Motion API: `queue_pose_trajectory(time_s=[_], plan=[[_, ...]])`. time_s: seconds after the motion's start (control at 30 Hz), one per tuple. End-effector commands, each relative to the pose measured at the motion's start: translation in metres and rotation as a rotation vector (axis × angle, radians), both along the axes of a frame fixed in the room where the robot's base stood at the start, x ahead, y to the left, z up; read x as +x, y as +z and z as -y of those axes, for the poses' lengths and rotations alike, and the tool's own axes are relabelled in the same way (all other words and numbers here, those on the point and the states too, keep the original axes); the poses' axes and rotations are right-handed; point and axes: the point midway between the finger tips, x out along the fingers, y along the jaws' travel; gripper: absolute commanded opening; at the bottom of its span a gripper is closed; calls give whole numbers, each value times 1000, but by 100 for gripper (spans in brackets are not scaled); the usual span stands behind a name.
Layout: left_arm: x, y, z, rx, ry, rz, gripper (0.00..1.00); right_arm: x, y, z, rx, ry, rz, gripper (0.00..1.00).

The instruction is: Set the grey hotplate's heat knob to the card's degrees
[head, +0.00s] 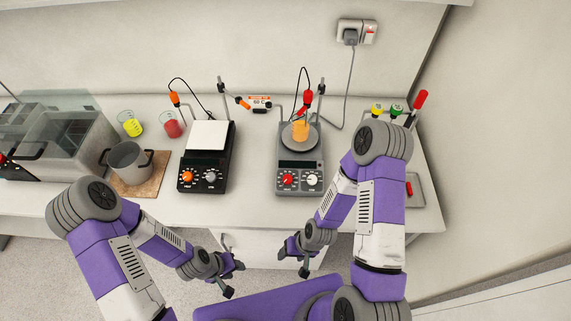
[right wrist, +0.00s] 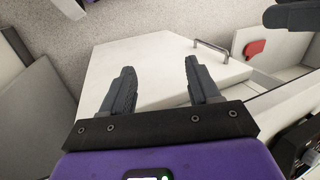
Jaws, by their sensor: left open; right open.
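The grey hotplate (head: 298,160) stands on the bench right of centre in the head view. It has a red knob (head: 288,180) and a white knob (head: 312,180) on its front, and a beaker of orange liquid (head: 300,130) on its round plate. A card (head: 260,102) reading 60 C stands behind, between the two hotplates. My left gripper (head: 234,280) is open and empty, low in front of the bench. My right gripper (head: 303,262) is open and empty below the grey hotplate's front; in the right wrist view, nothing is between its fingers (right wrist: 160,85).
A black hotplate (head: 206,157) with a white top stands to the left. Beakers of yellow (head: 131,124) and red liquid (head: 171,124), a metal pot (head: 129,161) and a glass-sided bath (head: 65,140) are further left. A tray (head: 417,190) lies behind my right arm.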

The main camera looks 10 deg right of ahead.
Motion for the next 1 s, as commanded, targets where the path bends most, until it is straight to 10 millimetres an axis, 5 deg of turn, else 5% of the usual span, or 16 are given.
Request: queue_pose_trajectory(time_s=[0.03, 0.17, 0.47, 0.7, 0.87, 1.0], plan=[[0, 26, 0, 0, 0, 0, 43, 3, 28, -1, 1, 38, 16, 61], [0, 56, 0, 0, 0, 0, 43, 20, 70, -9, 0, 378, 141, 61], [0, 47, 0, 1, 1, -1, 43, 76, 105, 0, -175, 1603, 461, 61], [0, 47, 0, 0, 1, 0, 43, 148, 161, 23, -505, 2485, 492, 61], [0, 47, 0, 0, 1, 0, 43, 177, 189, 30, -659, 2763, 429, 61], [0, 44, 0, 0, 1, 0, 43, 187, 189, 32, -701, 2837, 399, 61]])
